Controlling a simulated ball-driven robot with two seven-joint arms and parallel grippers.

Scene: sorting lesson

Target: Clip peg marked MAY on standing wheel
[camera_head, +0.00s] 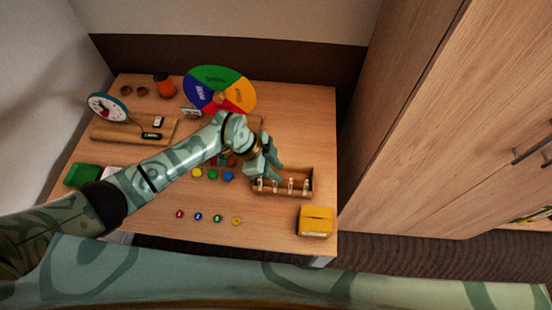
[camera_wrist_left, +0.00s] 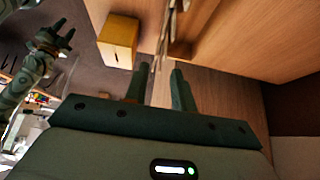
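The standing wheel (camera_head: 220,90) has green, yellow, red and blue sectors and stands upright at the back of the table; its words are too small to read. Several pale pegs (camera_head: 290,185) stand in a wooden rack (camera_head: 308,191) at the table's right; their markings are not legible, so I cannot tell which says MAY. My left gripper (camera_head: 270,167) is over the rack's back left edge, close to the pegs. In the left wrist view its fingers (camera_wrist_left: 159,85) are apart with nothing between them. My right gripper (camera_wrist_left: 62,34) shows at the upper left there, open and away from the rack.
A yellow box (camera_head: 315,221) stands at the table's front right corner. Coloured discs (camera_head: 212,175) and small tokens (camera_head: 208,217) lie left of the rack. A clock (camera_head: 107,107), orange cup (camera_head: 164,85) and green box (camera_head: 82,175) are at left. A tall cabinet (camera_head: 450,130) stands to the right.

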